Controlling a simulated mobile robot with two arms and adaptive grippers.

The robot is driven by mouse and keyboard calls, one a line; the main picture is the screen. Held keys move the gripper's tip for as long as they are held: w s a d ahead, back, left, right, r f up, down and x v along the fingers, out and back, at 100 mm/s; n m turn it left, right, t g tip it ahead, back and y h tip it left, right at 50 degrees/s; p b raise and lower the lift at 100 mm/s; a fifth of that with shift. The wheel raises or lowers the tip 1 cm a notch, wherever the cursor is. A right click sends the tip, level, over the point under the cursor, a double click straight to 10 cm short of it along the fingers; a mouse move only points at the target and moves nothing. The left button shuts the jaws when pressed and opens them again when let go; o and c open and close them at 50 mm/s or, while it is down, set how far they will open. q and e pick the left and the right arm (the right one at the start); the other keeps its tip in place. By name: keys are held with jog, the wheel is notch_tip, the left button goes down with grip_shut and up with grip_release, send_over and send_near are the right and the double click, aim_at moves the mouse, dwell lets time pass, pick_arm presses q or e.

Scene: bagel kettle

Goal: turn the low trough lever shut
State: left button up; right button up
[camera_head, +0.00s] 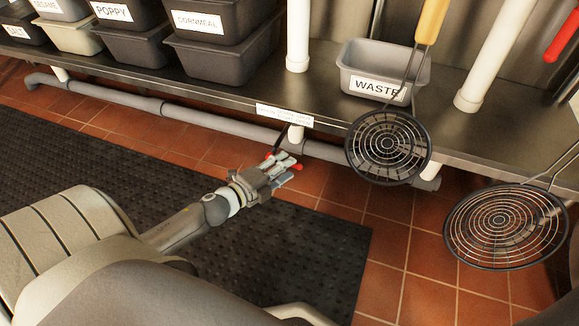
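The low trough lever (298,166) shows as small red parts at my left gripper, below the grey drain pipe, with a thin dark rod just above. Most of it is hidden by the fingers. My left gripper (282,169) reaches in from the left, low over the floor, with its fingers at the red parts. I cannot tell whether the fingers are closed on the lever or only beside it. My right gripper is not in view.
A grey pipe (222,124) runs under the metal shelf (232,88). A white label (284,115) is on the shelf edge. Two round wire skimmers (388,147) (507,226) hang at the right. A waste bin (384,66) sits on the shelf. A black mat (310,250) covers the floor.

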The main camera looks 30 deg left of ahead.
pick_arm(q)
jog(key=shift+b+x, duration=0.45)
jog(key=shift+x, duration=1.05)
grip_shut()
